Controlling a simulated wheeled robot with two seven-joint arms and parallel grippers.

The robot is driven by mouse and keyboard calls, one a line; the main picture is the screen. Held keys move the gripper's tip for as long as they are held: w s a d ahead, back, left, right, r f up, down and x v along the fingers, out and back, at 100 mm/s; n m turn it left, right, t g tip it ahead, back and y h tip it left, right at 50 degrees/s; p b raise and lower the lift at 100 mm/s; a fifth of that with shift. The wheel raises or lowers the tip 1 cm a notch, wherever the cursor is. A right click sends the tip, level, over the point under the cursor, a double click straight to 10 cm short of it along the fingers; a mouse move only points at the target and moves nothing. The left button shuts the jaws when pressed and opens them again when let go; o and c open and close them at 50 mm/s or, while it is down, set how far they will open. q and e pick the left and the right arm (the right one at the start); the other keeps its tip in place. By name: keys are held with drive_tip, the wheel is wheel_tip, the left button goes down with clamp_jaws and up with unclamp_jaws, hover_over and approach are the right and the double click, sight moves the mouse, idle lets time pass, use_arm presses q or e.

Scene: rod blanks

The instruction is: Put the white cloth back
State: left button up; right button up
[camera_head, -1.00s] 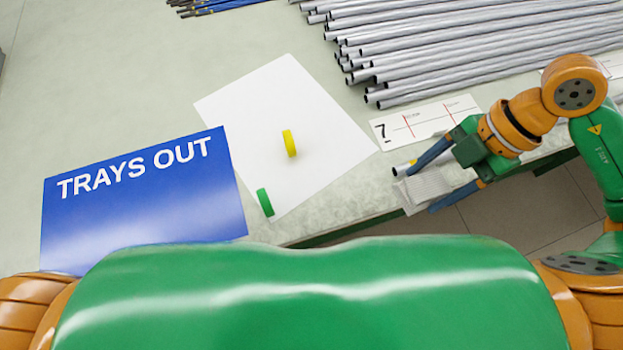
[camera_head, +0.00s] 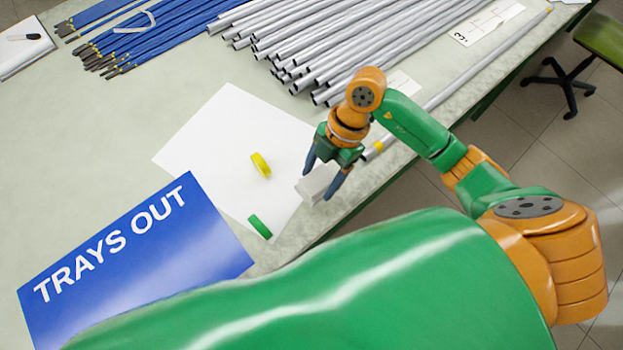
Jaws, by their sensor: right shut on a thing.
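The white cloth (camera_head: 315,184) is a small folded pad between the fingers of my right gripper (camera_head: 318,183). The gripper is shut on it, over the right edge of the white sheet near the table's front edge. I cannot tell whether the cloth touches the surface. My left gripper is not in view.
A blue TRAYS OUT sign (camera_head: 140,262) lies to the left. A single grey rod (camera_head: 455,88) with a yellow band lies along the front edge; grey rods (camera_head: 330,45) and blue rods (camera_head: 165,30) lie behind.

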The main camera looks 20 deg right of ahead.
sight(312, 185)
drive_tip(key=f, duration=0.1)
drive_tip(key=w+f, duration=0.1)
drive_tip(key=f, duration=0.1)
drive_tip(key=a+f, duration=0.1)
drive_tip(key=f, duration=0.1)
drive_tip(key=shift+w+a, duration=0.1)
drive_tip(key=shift+w, duration=0.1)
drive_tip(key=shift+f, duration=0.2)
drive_tip(key=shift+f, duration=0.1)
drive_tip(key=o, duration=1.3)
drive_tip(key=v, duration=1.2)
drive_tip(key=shift+s, duration=0.1)
